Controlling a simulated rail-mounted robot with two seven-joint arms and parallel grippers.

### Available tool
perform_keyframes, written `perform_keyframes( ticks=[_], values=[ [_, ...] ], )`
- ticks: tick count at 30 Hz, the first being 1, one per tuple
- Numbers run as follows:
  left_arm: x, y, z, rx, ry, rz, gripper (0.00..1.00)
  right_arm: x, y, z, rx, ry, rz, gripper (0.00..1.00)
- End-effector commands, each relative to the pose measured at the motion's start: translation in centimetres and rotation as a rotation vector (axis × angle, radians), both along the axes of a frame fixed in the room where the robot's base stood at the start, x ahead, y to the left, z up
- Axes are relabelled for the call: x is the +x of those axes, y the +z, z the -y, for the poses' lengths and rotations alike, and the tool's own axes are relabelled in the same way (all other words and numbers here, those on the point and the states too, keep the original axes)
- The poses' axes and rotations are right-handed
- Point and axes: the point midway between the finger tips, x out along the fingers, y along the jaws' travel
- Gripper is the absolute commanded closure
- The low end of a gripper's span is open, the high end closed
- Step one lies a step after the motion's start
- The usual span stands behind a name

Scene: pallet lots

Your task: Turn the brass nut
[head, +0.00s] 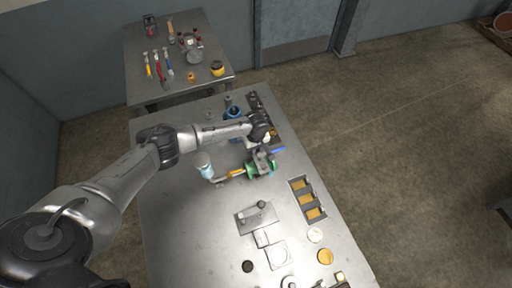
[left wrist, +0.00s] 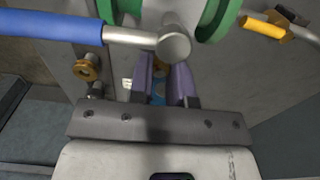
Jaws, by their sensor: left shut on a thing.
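A green fixture (head: 262,169) stands on the steel bench, with a pipe fitting running left from it. A brass-coloured nut (left wrist: 286,34) shows in the left wrist view, beside an orange sleeve (left wrist: 262,27) on that pipe; the sleeve also shows in the head view (head: 236,173). A blue-handled bar (left wrist: 50,30) with a round metal head lies across the green fixture. My left gripper (left wrist: 164,68) is over the fixture, its purple fingers close together at the bar's round head. The head partly hides the fingertips, so the exact contact is unclear. My right gripper is not in view.
A slotted tray (head: 307,198) is to the right, and a grey plate (head: 257,217) with a peg is in front. A dark rack (head: 262,108) stands behind the fixture. Another table (head: 200,85) with hand tools is at the back.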

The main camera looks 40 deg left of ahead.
Motion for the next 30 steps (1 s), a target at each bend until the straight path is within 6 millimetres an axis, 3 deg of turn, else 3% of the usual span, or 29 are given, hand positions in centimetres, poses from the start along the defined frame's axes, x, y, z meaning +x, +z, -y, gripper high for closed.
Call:
perform_keyframes(
  ticks=[13,30],
  values=[
    [0.0,0.1,0.0,-0.001,-0.061,-0.002,1.00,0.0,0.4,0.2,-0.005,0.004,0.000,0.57],
    [0.0,0.1,0.1,-0.002,-0.484,-0.001,1.00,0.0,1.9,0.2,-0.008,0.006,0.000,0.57]
  ],
)
